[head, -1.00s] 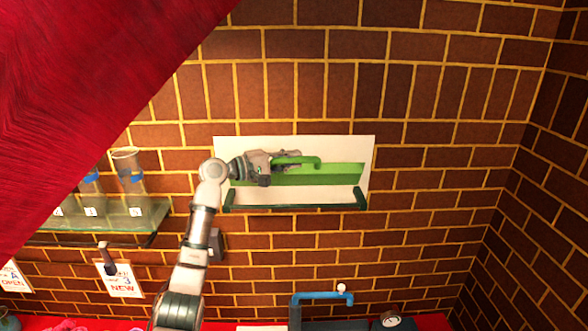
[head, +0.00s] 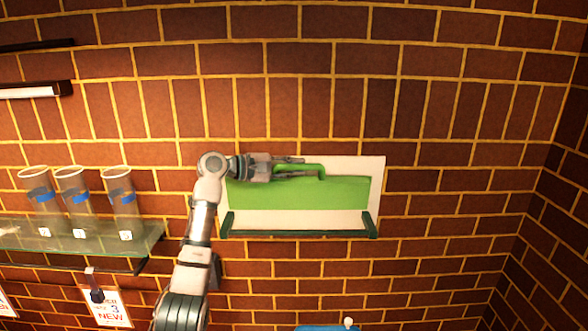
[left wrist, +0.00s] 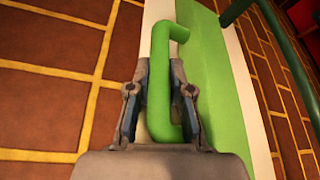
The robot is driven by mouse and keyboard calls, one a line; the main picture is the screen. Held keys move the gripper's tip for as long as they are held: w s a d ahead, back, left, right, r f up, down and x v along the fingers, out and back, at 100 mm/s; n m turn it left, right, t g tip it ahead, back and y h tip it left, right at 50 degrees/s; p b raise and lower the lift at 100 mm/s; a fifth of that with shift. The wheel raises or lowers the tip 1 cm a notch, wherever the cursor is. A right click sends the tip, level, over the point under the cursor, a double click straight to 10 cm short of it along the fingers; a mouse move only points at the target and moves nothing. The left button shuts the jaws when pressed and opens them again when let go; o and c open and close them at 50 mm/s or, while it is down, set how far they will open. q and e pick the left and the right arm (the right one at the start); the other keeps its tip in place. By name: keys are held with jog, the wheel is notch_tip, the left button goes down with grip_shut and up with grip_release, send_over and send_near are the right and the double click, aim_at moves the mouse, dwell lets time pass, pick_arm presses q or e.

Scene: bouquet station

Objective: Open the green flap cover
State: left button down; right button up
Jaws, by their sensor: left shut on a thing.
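The green flap cover (head: 345,194) is a long green panel in a white wall frame (head: 375,170). Its bar handle (head: 322,172) runs along its upper part. My left gripper (head: 297,168) reaches in from the left and is shut on the handle. In the left wrist view the green handle (left wrist: 160,60) passes between the two fingers of the gripper (left wrist: 160,105), with the green flap (left wrist: 215,80) beside it. The gripper hides the handle's left end in the head view. My right gripper is not in view.
A dark green ledge (head: 300,234) with raised ends runs below the flap. To the left, a glass shelf (head: 145,237) holds clear vases (head: 121,208) with blue bands. A sign (head: 108,309) hangs below it. The brick wall right of the frame is bare.

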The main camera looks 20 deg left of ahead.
pick_arm(q)
jog(key=shift+f, duration=0.1)
jog(key=c, duration=1.4)
grip_release()
jog(key=shift+o, duration=0.4)
jog(key=shift+s+a, duration=0.2)
jog(key=shift+a, duration=0.05)
jog(key=v, duration=1.1)
jog(key=shift+a, duration=0.15)
